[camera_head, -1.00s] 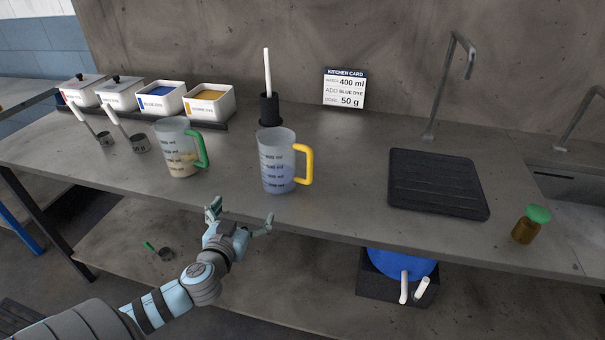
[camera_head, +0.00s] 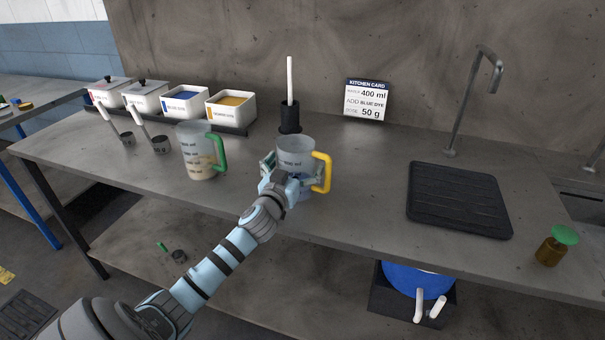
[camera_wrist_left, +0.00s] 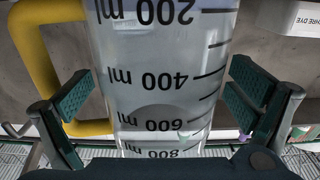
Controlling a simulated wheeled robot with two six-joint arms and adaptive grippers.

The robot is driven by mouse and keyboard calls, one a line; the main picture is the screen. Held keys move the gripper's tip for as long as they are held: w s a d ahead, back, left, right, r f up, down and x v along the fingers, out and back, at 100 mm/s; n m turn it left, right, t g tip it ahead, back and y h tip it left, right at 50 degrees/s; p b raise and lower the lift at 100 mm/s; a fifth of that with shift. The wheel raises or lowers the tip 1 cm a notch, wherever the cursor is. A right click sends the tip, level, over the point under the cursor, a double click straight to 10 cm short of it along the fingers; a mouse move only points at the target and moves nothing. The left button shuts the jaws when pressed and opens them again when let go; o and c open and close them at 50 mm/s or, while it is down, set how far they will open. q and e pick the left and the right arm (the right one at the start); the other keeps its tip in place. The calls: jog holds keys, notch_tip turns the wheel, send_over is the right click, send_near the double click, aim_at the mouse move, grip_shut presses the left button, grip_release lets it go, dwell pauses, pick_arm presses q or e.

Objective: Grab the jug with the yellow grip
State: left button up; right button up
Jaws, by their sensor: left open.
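The jug with the yellow grip (camera_head: 296,152) stands upright on the counter, right of the jug with the green grip (camera_head: 197,160). My left gripper (camera_head: 296,181) is open, with its fingers around the jug's body. In the left wrist view, the clear jug wall with its ml marks (camera_wrist_left: 165,75) fills the middle, between the two green-padded fingers of my left gripper (camera_wrist_left: 160,105). A gap shows between the jug and the right finger. The yellow handle (camera_wrist_left: 50,65) is on the left, partly behind the left finger. My right gripper is not in view.
A black holder with a white stick (camera_head: 290,115) stands just behind the jug. White dye boxes (camera_head: 185,105) and metal scoops (camera_head: 160,145) are at the back left. A black mat (camera_head: 458,200), tap (camera_head: 455,120) and green-capped jar (camera_head: 556,246) are to the right.

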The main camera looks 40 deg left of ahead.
pick_arm(q)
jog(key=c, duration=1.3)
jog(key=shift+c, duration=1.3)
jog(key=shift+r, duration=0.15)
